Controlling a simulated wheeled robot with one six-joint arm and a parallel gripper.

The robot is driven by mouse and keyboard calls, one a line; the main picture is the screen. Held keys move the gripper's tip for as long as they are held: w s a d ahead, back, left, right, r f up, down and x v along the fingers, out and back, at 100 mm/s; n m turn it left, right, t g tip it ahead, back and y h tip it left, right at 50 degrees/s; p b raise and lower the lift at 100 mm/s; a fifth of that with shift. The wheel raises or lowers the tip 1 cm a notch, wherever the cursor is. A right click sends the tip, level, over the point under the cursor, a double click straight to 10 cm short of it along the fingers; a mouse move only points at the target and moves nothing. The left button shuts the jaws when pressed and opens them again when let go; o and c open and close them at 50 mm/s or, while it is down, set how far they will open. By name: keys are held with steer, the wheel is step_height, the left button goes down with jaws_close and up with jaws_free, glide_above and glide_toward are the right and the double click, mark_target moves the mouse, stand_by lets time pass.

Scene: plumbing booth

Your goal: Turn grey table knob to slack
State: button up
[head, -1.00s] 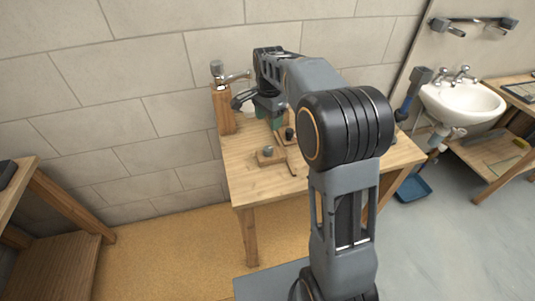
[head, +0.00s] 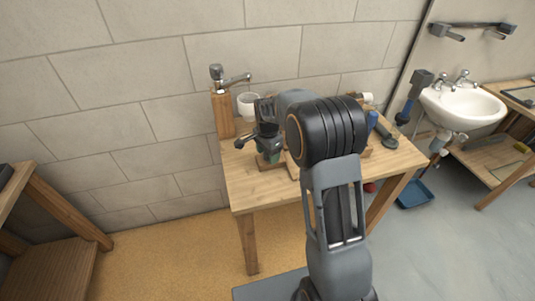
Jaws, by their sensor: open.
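The grey table knob, on a small wooden block (head: 272,166) on the wooden table (head: 262,188), is hidden in the head view behind my gripper. My gripper (head: 268,152) points down right over that block, with its greenish lower part close to the knob. It is open. Whether its fingers stand around the knob or touch it cannot be told from this view.
A chrome tap (head: 230,77) stands on a wooden post (head: 223,115) at the table's back left, with a white cup (head: 248,104) near its spout. A blue item (head: 372,120) and a grey round-ended piece (head: 388,141) lie at the right. The table's front left is clear.

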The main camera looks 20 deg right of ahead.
steer(key=shift+f, duration=0.1)
steer(key=c, duration=0.9)
steer(key=shift+n, duration=0.4)
steer(key=n+p, duration=0.1)
steer(key=n, duration=0.2)
steer(key=shift+n, duration=0.4)
steer(key=n+p, duration=0.1)
steer(key=n, duration=0.3)
steer(key=shift+n, duration=0.3)
steer(key=n+p, duration=0.1)
steer(key=n, duration=0.7)
steer(key=shift+n, duration=0.3)
